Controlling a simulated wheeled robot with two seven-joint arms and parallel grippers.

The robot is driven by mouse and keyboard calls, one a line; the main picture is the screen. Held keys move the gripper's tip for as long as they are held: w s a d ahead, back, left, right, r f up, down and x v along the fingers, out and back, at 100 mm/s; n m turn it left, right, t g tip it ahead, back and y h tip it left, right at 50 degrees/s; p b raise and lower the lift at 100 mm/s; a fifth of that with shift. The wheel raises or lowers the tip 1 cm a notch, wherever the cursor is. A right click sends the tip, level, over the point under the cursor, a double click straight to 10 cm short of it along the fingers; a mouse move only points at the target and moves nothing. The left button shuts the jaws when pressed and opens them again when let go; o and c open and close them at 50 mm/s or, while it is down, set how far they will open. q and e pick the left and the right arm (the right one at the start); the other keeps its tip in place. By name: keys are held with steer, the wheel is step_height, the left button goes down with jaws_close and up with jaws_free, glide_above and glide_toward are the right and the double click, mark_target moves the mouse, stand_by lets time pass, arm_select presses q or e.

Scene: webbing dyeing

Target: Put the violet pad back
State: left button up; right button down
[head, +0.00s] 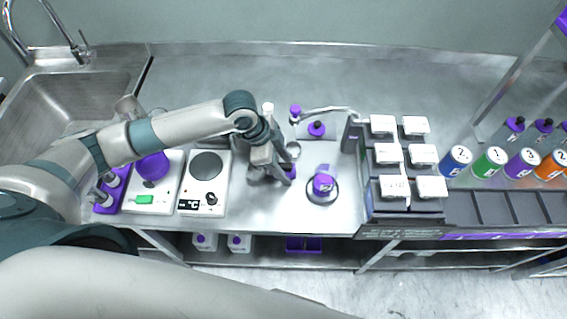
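My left gripper (270,172) hangs over the middle of the steel counter, just right of the hotplate. A violet item with a pale label (323,184) sits on a round dark-rimmed dish (334,199) to the right of the gripper. I cannot tell for certain which violet thing is the pad. My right gripper is not in view.
A hotplate (216,206) and a white device with a violet round top (152,166) stand left. A rack of white-lidded boxes (372,203), numbered cans (490,161) and empty dark bins (492,208) stand right. The back counter is clear.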

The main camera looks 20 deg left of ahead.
arm_select(q)
steer(key=shift+r, duration=0.2)
steer(key=shift+a+r, duration=0.25)
steer(key=shift+r, duration=0.3)
steer(key=b+v, duration=0.2)
steer(key=v, duration=0.8)
steer(key=shift+r+b, duration=0.35)
steer(key=shift+a, duration=0.1)
steer(key=shift+s, duration=0.1)
